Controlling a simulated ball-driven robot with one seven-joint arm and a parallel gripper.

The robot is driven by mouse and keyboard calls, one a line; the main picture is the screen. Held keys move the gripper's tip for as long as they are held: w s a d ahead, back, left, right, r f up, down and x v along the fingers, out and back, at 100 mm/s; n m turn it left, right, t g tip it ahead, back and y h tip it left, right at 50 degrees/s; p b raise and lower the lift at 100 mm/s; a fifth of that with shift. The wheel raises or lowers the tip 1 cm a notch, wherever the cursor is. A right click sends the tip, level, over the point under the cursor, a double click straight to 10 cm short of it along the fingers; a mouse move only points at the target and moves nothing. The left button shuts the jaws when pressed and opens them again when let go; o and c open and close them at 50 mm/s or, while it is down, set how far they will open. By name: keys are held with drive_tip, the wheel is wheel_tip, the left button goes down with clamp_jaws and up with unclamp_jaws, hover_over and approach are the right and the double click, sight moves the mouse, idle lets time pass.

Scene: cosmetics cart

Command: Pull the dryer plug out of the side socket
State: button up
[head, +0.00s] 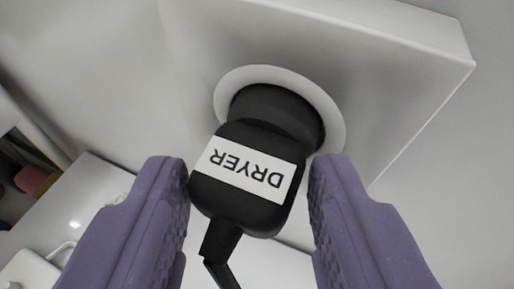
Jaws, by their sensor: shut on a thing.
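The dryer plug (250,205) is black, with a white label reading DRYER upside down in the picture. Its round front end sits in the side socket (334,107), a white ring on a pale box-shaped mount. How deep the plug sits is hidden by its own body. My gripper (249,185) is shut on the dryer plug, with one purple ridged finger on each side of its body. The black cord (218,245) leaves the plug's near end and runs down between the fingers.
The white mount (400,50) has an edge and a corner at the upper right. At the left are a pale shelf (85,195), a pinkish-red item (33,180) in a dark recess, and a white object at the lower left corner. The right side looks clear.

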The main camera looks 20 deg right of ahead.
drive_tip(key=shift+s+a+p, duration=0.2)
drive_tip(key=shift+s+a, duration=0.6)
drive_tip(key=shift+s, duration=0.35)
drive_tip(key=shift+s+a+p, duration=0.2)
drive_tip(key=shift+s+a, duration=0.6)
drive_tip(key=shift+s, duration=0.3)
